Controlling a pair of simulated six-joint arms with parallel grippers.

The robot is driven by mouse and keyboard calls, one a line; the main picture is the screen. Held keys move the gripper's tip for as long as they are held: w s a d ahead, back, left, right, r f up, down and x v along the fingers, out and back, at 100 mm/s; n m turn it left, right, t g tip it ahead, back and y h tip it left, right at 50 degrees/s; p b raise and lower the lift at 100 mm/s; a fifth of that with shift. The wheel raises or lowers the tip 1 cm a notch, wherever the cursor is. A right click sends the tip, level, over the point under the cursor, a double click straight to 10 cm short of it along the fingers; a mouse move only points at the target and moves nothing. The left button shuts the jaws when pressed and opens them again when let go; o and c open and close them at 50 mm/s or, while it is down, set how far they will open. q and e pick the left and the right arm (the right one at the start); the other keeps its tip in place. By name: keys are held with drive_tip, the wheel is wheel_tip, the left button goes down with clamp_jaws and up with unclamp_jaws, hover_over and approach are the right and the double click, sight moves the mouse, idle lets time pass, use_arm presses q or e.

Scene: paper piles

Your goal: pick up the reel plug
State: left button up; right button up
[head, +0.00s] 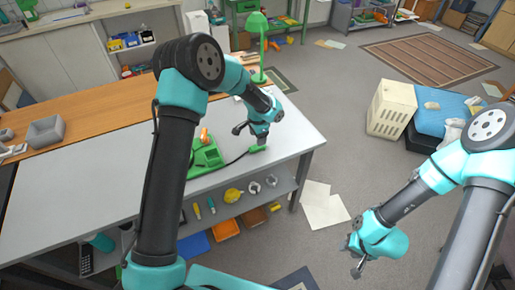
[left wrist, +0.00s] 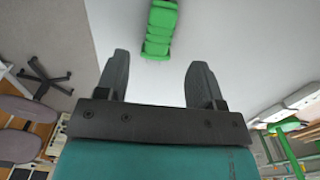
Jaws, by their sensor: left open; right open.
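The green reel plug (head: 258,149) lies on the grey tabletop near its right edge, at the end of a dark cable. The green reel (head: 207,157), with an orange part on top, sits to its left, partly hidden by my left arm. My left gripper (head: 262,140) is just above the plug. In the left wrist view the plug (left wrist: 160,30) lies beyond the two open, empty fingers (left wrist: 158,75), roughly in line with the gap between them. My right gripper (head: 356,257) is open and empty, off the table over the floor at the lower right.
The grey worktable (head: 100,165) has a shelf below with tools and bins. A green lamp (head: 260,45) rises behind the table. Papers (head: 322,207) lie on the floor; a cream crate (head: 392,107) stands at the right.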

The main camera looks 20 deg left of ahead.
use_arm(q)
drive_tip(key=shift+f, duration=0.25)
drive_tip(key=shift+s+f, duration=0.15)
drive_tip(key=shift+f, duration=2.3)
drive_tip(key=shift+c, duration=0.4)
drive_tip(key=c, duration=0.9)
